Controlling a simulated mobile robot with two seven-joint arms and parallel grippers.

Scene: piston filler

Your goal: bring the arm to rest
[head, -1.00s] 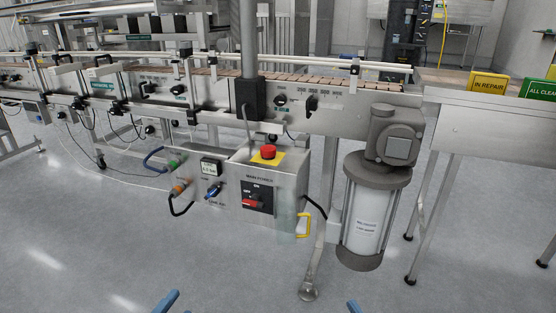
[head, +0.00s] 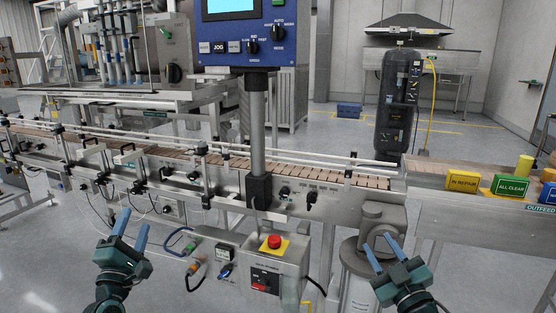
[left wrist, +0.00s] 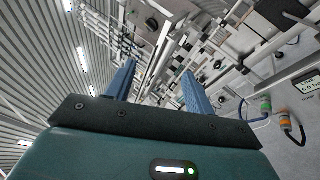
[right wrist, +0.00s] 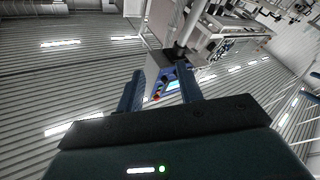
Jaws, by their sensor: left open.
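My left gripper (head: 134,218) is raised at the lower left of the head view, in front of the conveyor line. Its two blue fingers stand apart with nothing between them, as the left wrist view also shows (left wrist: 159,70). My right gripper (head: 377,241) is at the lower right of the head view, in front of the motor end of the conveyor. Its blue fingers are apart and empty, also in the right wrist view (right wrist: 161,75). Both grippers point upward and appear clear of the machine.
The conveyor (head: 232,165) runs across the middle. A control box with a red button (head: 274,242) hangs below it, between my grippers. A blue panel (head: 246,35) stands on a post above. An outfeed table with yellow (head: 462,181) and green (head: 509,185) sign blocks is at right.

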